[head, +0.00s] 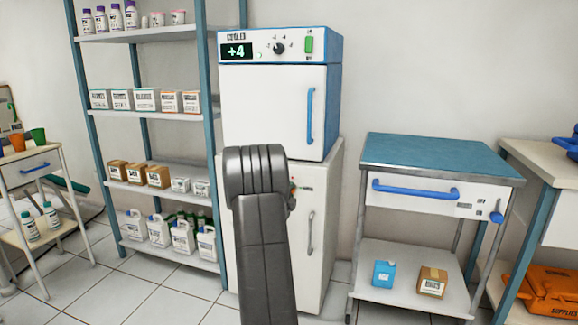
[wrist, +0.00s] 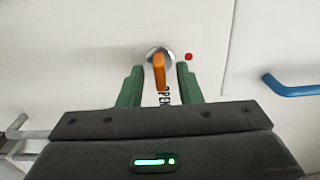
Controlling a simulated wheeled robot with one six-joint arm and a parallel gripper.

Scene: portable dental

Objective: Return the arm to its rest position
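My arm (head: 262,235) stands raised in front of the white lower cabinet in the head view, and its end is hidden behind its own link there. In the wrist view my gripper (wrist: 158,70) is open, its two green fingers apart. An orange latch handle (wrist: 159,72) on a round silver base shows between the fingers, with a visible gap on each side. The latch is on the white cabinet front, with the word "OPEN" and a red dot beside it. Nothing is held.
The cooler (head: 272,95), reading +4, stands on the lower cabinet (head: 322,215); both doors look shut. A shelf rack (head: 147,115) with bottles and boxes is at left. A blue-topped cart (head: 435,160) stands at right with open floor before it. An orange case (head: 550,292) is far right.

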